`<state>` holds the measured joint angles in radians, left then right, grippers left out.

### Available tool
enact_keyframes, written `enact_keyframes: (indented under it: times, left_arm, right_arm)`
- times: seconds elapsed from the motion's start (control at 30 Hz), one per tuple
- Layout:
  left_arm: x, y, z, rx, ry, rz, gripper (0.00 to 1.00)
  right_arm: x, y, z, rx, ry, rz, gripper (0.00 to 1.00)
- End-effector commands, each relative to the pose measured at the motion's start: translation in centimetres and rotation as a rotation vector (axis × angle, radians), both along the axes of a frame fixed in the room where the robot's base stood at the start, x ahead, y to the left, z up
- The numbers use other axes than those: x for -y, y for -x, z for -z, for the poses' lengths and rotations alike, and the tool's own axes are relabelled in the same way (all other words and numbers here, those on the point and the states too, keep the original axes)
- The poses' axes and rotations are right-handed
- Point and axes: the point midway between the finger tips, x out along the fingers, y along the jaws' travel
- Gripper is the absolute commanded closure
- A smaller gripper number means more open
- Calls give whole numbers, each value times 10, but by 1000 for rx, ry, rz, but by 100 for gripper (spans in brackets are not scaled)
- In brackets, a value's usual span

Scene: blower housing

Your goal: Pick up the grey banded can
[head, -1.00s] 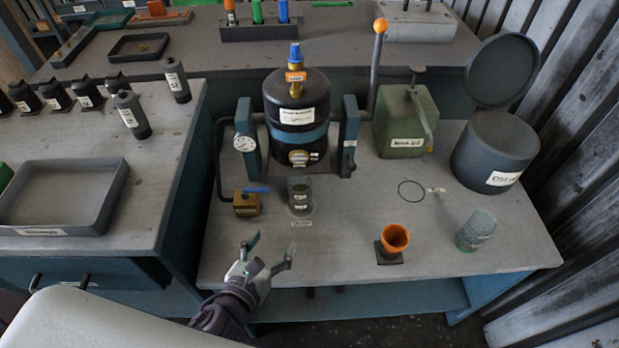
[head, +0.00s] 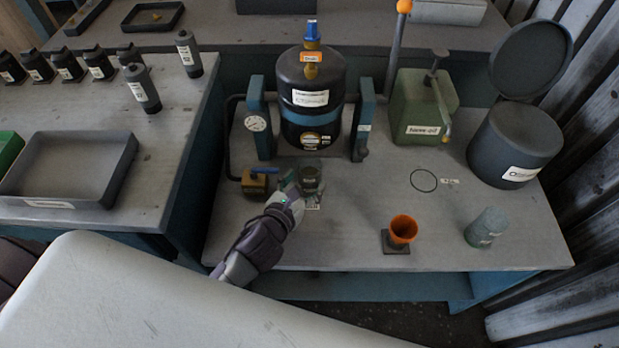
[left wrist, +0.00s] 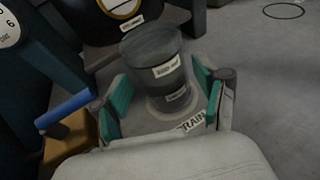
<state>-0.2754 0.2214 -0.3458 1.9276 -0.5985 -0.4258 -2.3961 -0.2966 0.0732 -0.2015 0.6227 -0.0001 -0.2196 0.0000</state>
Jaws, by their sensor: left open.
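A dark grey, see-through-looking can (head: 312,178) with pale label bands stands upright on the drain spot, in front of the black vessel. It also shows in the left wrist view (left wrist: 153,57), between my fingers. My left gripper (head: 294,189) is open at the can's near side, with one green-padded finger to each side in the left wrist view (left wrist: 161,88). Contact with the can is not clear. A second, grey-green can (head: 486,228) with a small label stands at the table's right front. My right gripper is not in view.
A brass valve (head: 258,181) with a blue lever sits just left of the can. The black vessel (head: 311,120) stands close behind. An orange cup (head: 403,229) stands to the right. The tabletop between is clear.

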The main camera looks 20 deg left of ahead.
Motion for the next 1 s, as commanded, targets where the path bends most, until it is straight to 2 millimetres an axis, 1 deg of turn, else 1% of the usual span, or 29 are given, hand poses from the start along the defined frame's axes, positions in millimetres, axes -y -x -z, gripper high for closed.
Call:
enact_keyframes:
  times: [0.03, 0.1, 0.2, 0.47, 0.5, 0.57, 0.8, 1.0]
  left_arm:
    - [0, -10, 0, 2, 3, -2, 28]
    - [1, -19, 4, 1, 2, -2, 28]
    - [3, -28, 7, 0, 1, 0, 28]
    - [3, -30, 8, -1, 1, 0, 28]
    - [3, -30, 8, -1, 0, 0, 31]
    - [3, -30, 8, -1, 0, 0, 41]
    - [3, -30, 8, -1, 0, 0, 81]
    - [3, -30, 8, 0, 0, 1, 82]
  right_arm:
    - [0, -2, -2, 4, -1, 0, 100]
    - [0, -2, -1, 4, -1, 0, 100]
    - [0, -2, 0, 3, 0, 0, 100]
    - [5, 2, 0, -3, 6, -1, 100]
    - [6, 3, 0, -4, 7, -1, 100]
    - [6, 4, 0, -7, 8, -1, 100]
    - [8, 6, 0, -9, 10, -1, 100]
    - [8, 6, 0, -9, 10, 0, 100]
